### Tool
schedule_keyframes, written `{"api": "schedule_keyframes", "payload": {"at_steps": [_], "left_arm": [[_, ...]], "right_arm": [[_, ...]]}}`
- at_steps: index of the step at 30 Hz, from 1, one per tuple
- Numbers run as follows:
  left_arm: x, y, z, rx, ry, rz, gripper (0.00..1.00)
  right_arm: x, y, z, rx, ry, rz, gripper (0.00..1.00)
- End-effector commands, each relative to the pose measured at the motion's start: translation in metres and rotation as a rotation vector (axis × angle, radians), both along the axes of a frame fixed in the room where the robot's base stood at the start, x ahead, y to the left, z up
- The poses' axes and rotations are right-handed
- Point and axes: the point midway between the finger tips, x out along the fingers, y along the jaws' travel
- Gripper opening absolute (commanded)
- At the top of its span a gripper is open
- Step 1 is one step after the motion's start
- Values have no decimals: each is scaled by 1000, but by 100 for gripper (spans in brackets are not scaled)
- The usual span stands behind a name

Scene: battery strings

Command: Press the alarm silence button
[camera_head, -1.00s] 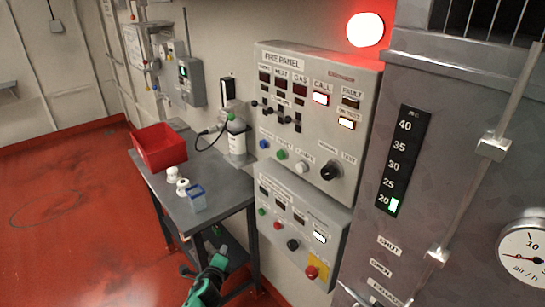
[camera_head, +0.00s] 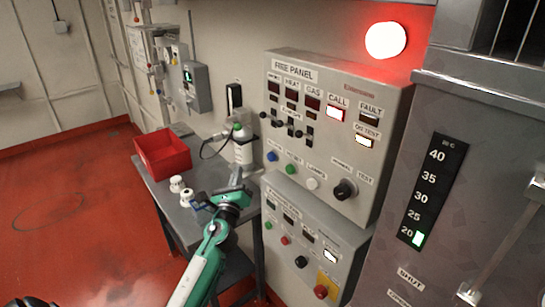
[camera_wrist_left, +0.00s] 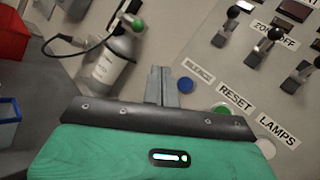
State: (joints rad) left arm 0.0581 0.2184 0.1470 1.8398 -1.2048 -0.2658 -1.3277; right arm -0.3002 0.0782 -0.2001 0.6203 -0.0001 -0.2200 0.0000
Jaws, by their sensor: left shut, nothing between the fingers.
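The fire panel (camera_head: 330,130) is a grey wall box. Its blue button (camera_head: 272,156) is at the left of the lower button row. In the left wrist view the blue button (camera_wrist_left: 185,85) sits beside a label reading SILENCE (camera_wrist_left: 199,72). My left gripper (camera_head: 236,177) is shut and empty, in front of the panel, left of and a little lower than the blue button. In the left wrist view its fingertips (camera_wrist_left: 161,72) are together, just left of the button in the picture; contact cannot be told.
Green (camera_head: 291,169) and white (camera_head: 312,183) buttons and a black knob (camera_head: 345,189) follow along the row. A white bottle (camera_head: 243,145), a red bin (camera_head: 163,153) and white fittings (camera_head: 177,184) stand on the side table. A lower panel (camera_head: 310,235) hangs beneath. A red-lit lamp (camera_head: 385,40) glows above.

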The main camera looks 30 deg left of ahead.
Motion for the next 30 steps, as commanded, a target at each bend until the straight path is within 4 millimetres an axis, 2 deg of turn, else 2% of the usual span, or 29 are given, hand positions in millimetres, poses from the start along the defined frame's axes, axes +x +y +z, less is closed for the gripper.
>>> {"api": "schedule_keyframes", "payload": {"at_steps": [11,24,30], "left_arm": [[8,-3,-1,-4,0,-2,0],[62,-25,-3,-4,0,-1,0],[78,-32,-2,-4,0,-2,0]], "right_arm": [[0,-2,-2,-2,1,1,0],[0,-2,-15,-2,1,1,0],[0,-2,-19,-2,1,1,0]]}}
